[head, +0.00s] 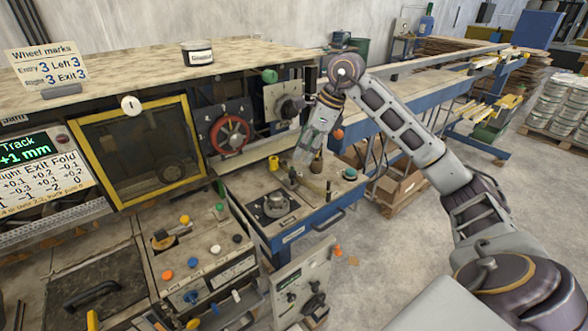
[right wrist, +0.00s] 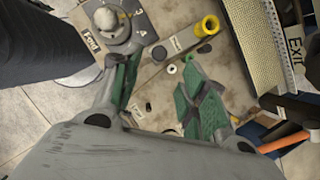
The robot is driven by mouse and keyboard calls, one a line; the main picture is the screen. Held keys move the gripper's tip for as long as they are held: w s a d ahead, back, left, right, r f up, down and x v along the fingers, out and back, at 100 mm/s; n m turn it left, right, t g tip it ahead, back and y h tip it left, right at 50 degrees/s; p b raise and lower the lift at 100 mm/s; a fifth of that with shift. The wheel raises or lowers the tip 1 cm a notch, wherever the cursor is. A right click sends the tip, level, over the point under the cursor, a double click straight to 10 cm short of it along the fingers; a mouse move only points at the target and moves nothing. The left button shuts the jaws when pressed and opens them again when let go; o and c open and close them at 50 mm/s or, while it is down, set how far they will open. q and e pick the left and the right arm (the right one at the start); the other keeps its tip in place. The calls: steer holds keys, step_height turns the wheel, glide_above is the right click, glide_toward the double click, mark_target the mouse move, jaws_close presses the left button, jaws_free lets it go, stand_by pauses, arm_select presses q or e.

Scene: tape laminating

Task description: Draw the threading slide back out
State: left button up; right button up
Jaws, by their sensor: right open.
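My right gripper (head: 304,155) hangs from its raised arm, pointing down over the worn top of a blue-framed bench section. In the right wrist view, its green-padded fingers (right wrist: 160,88) are spread apart with nothing held between them. Below the fingers are a worn plate, a small pale ring (right wrist: 172,69) and dark marks. I cannot tell for sure which part is the threading slide. A dark handle (head: 328,220) is on the front of the blue section. A round dial knob (head: 275,203) sits on its top. My left gripper is not in view.
A yellow cylinder (head: 273,162) stands near the dial; it also shows in the right wrist view (right wrist: 206,26). A red-rimmed handwheel (head: 229,134) is on the machine face. A control panel with coloured buttons (head: 192,262) lies left.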

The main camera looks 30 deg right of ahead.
mark_target(293, 172)
steer(key=shift+p+x, duration=0.7)
steer(key=shift+x, duration=3.5)
jaws_close()
